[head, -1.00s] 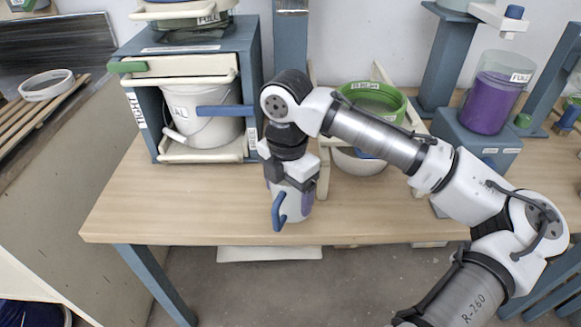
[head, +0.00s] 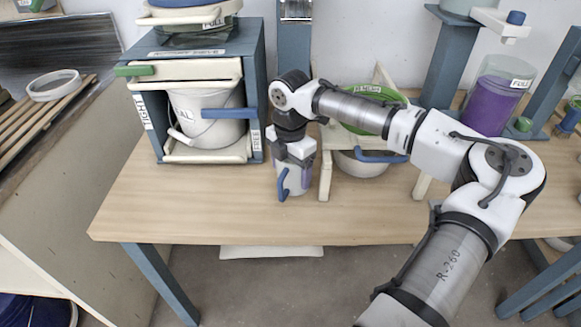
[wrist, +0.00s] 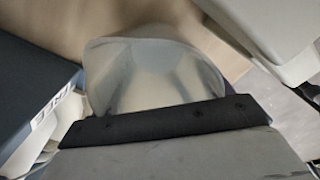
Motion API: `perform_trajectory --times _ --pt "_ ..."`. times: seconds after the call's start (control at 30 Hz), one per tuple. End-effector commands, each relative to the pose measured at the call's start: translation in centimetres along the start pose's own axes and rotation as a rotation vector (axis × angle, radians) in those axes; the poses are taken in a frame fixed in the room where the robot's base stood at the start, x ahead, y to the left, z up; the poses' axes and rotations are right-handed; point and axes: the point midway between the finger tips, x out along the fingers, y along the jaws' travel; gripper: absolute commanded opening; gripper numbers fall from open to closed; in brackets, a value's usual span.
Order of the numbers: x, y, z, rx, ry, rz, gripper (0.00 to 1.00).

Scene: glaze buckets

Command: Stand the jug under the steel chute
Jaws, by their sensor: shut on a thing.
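The jug (head: 295,180) is a pale vessel with a blue handle (head: 283,184) toward the front and a purple patch on its side. My gripper (head: 295,154) points down and is shut on the jug's upper part, hiding much of it. The jug looks upright, over the table between the blue cabinet and a cream stand; I cannot tell whether its base touches the wood. The steel chute (head: 296,12) shows at the top of the head view, behind my arm; its lower end is hidden. In the wrist view a pale rounded shape, perhaps the jug, fills the middle.
The blue cabinet (head: 257,90) holding a white bucket (head: 208,118) stands close left, its blue lever (head: 228,113) reaching toward my wrist. A cream stand (head: 325,165) with a green sieve (head: 352,122) and bowl stands close right. The front of the wooden table (head: 200,217) is clear.

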Motion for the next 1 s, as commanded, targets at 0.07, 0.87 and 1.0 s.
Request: perform_trajectory --times 0.07,0.87,1.0 --pt "0.0 0.0 0.0 0.0 0.0 0.0 0.54" --pt "-1.7 0.1 0.0 0.001 0.0 0.003 1.0" --pt "-4.2 0.1 0.0 -0.001 0.001 0.003 1.0"
